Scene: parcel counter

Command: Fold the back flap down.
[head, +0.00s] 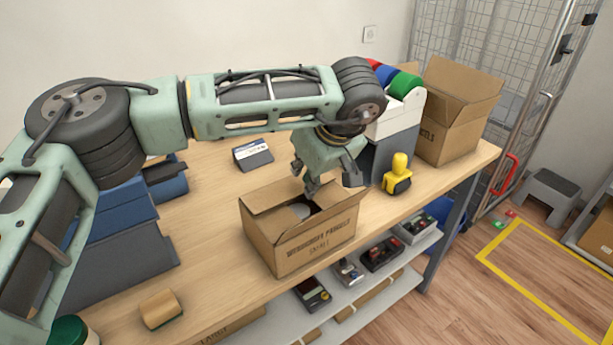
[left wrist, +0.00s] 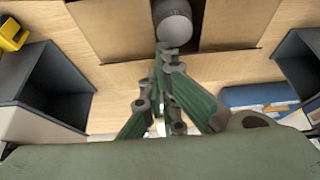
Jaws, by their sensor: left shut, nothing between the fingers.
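A small open cardboard box (head: 300,252) with printing on its front stands on the table. It also shows at the top of the left wrist view (left wrist: 110,28), where a brown flap lies on each side of a dark gap. A grey round item (left wrist: 172,24) shows in that gap. It also shows inside the box in the head view (head: 301,211). My left gripper (head: 311,190) points down at the box's back edge, shut and empty. In the wrist view its fingertips (left wrist: 163,55) are by the box's near edge. My gripper partly hides the back flap, so its angle is unclear. My right gripper is out of view.
A yellow-handled tool (head: 398,175) and a grey bin (head: 385,150) stand right of the box. A larger open carton (head: 455,115) is at the far right end. A small dark grey item (head: 252,155) lies behind. A wooden block (head: 160,309) lies front left. Table between is clear.

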